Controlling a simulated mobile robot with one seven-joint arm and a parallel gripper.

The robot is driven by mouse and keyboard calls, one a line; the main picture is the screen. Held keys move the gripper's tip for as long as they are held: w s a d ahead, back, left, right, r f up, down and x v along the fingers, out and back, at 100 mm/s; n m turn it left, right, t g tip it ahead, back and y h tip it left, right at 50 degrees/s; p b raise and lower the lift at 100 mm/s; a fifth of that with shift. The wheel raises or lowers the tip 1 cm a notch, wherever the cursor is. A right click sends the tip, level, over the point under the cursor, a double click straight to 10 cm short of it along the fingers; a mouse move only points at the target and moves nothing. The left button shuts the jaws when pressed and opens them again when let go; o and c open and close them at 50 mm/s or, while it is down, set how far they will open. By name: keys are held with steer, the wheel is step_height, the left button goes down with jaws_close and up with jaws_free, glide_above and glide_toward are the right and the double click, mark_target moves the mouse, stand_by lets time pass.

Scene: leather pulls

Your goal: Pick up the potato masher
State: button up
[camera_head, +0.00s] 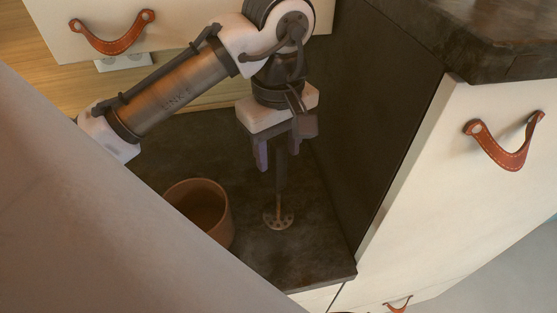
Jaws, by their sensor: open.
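The potato masher (280,190) stands upright on the dark counter, with a dark shaft and a round, perforated, copper-coloured head (278,219) at the bottom. My gripper (278,160) points down above the counter, with its two purplish fingers apart. The upper part of the masher shows between the fingers or just behind them; I cannot tell which. Its top end is hidden by my gripper. I see no finger closed on it.
A brown round pot (200,208) stands on the dark counter (310,262) just left of the masher. A dark upright panel (370,130) rises close on the right. Cream cabinet fronts with leather pulls (503,142) are at right and upper left.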

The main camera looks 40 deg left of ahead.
mark_target(279, 161)
steer(key=f+b, duration=0.2)
steer(key=f, duration=0.1)
steer(key=shift+w+a+f+b, duration=0.1)
steer(key=shift+w+f+b, duration=0.2)
steer(key=shift+f+b, duration=0.1)
steer(key=shift+r, duration=0.1)
steer(key=shift+c, duration=0.5)
jaws_close()
